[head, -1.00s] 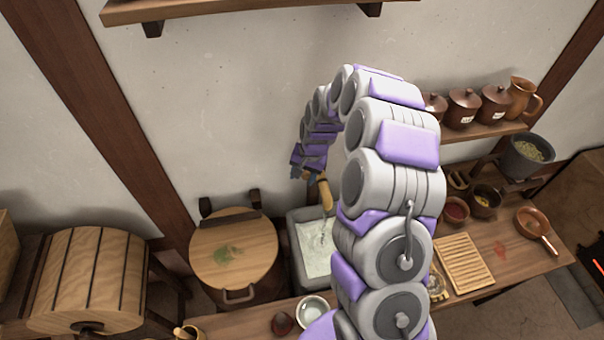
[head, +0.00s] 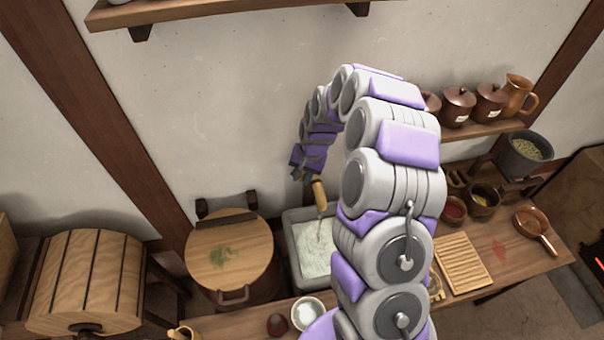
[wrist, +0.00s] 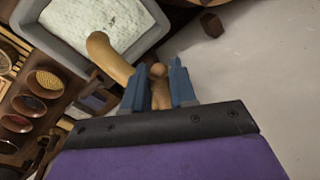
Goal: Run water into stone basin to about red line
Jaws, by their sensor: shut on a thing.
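The grey stone basin (head: 292,258) stands against the wall, left of my arm, with pale rippled water (head: 316,248) in it. A tan tap spout (head: 319,194) reaches out over the basin, and a thin, faint stream seems to fall from it. My gripper (head: 304,173) is at the wall end of the spout. In the wrist view its blue fingers (wrist: 160,88) are shut on the tan tap handle (wrist: 160,94); the curved spout (wrist: 108,58) is beside them and the basin rim (wrist: 60,50) beyond. I cannot make out a red line.
A lidded wooden tub (head: 231,252) stands close left of the basin. A small white bowl (head: 307,312) and a brown cup (head: 280,324) sit in front. The bench (head: 500,265) at right holds a slatted board (head: 463,262), bowls and a pan (head: 537,228).

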